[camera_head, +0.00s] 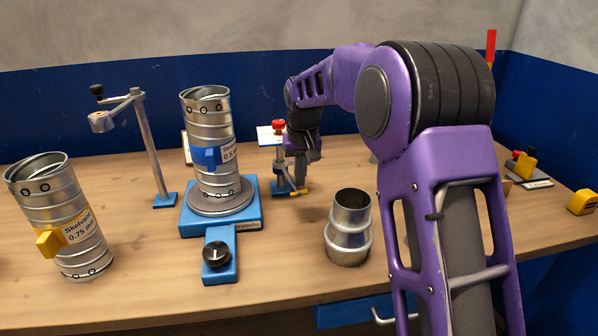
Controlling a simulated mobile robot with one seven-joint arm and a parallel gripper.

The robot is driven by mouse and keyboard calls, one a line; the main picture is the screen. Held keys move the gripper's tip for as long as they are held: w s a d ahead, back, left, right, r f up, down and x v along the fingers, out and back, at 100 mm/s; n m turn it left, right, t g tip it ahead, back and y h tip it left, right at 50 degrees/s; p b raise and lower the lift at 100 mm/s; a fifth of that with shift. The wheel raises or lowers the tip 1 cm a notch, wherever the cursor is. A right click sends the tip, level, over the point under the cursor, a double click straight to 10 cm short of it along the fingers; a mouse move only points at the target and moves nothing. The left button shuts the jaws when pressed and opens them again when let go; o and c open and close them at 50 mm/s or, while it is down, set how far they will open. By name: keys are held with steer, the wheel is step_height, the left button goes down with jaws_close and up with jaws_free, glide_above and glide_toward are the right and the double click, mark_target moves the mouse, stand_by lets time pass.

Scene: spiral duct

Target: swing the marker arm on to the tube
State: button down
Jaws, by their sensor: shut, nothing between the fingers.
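A spiral metal tube (211,130) with a blue clip and a white label stands upright on a round grey plate on a blue base (252,216). To its left, a grey post on a small blue foot carries a swing arm (122,104) with a grey head and black knob. This arm points left, away from the tube, and looks like the marker arm. My gripper (301,184) points down right of the tube, beside a small blue stand (279,160) with a red knob and yellow lever. Its fingers look closed and empty; whether it touches the stand is unclear.
Another spiral tube (58,205) with a yellow clip stands at the left. A short metal collar (348,228) stands front centre. A black knob (216,254) sits on the base's front extension. Small yellow items lie far right. My purple arm covers the right side.

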steer(key=a, duration=0.1)
steer(key=s+a, duration=0.1)
steer(key=a, duration=0.1)
steer(key=shift+s+a, duration=0.2)
steer(key=shift+a, duration=0.1)
stand_by(0.5)
steer(key=shift+r, duration=0.1)
stand_by(0.4)
step_height(320, 180, up, 9)
steer(key=p, duration=0.5)
steer(key=shift+p, duration=0.3)
